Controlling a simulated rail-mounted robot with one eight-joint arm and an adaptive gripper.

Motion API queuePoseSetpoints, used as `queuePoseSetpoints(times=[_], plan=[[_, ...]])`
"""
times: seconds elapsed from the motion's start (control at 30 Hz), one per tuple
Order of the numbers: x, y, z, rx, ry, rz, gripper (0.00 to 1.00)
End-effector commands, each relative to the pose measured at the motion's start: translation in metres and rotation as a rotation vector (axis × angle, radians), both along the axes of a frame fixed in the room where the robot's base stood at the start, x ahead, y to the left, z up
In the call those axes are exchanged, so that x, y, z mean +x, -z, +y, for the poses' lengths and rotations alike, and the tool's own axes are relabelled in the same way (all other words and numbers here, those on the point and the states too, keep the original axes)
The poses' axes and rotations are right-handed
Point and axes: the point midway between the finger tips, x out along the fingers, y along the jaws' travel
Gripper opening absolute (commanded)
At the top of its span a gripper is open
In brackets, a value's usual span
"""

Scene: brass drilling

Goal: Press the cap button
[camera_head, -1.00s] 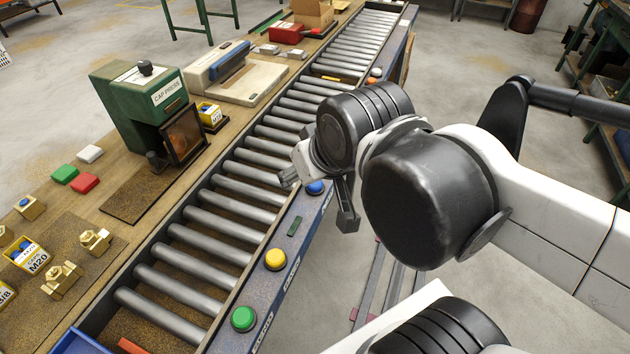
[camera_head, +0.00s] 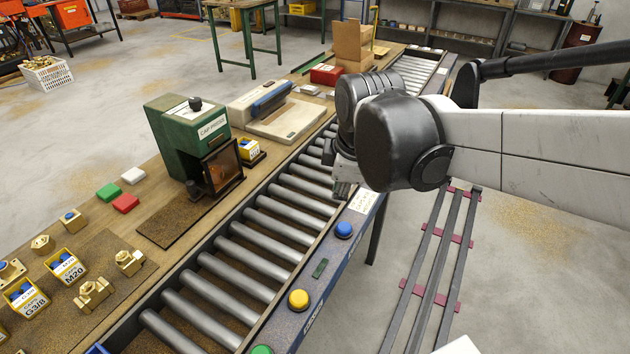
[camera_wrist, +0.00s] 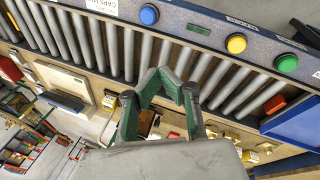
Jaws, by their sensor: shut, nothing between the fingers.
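Three round buttons sit along the blue conveyor rail: blue (camera_head: 343,229), yellow (camera_head: 298,299) and green (camera_head: 261,350), the last cut off by the frame's edge. The wrist view shows the same blue (camera_wrist: 149,14), yellow (camera_wrist: 236,43) and green (camera_wrist: 286,62) buttons. A white label beginning "CAPS" (camera_wrist: 102,5) is beside the blue one. The green CAP PRESS (camera_head: 180,137) stands on the bench, a black knob on top. My gripper (camera_head: 341,190) is near the rail, beyond the blue button and apart from it. In the wrist view my gripper (camera_wrist: 176,84) is shut and empty.
The roller conveyor (camera_head: 262,238) runs between the bench and rail. Yellow cap bins (camera_head: 67,264) and brass fittings (camera_head: 129,262) lie at left. A blue-handled device (camera_head: 268,103), a red box (camera_head: 326,75) and a cardboard box (camera_head: 352,45) stand farther back.

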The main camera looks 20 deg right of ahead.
Motion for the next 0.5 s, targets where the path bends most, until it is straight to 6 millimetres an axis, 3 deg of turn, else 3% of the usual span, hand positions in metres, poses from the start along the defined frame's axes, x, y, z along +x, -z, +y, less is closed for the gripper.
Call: queuePoseSetpoints(times=[0.5], plan=[[0.051, 0.026, -0.039, -0.155, -0.753, 0.225, 0.0]])
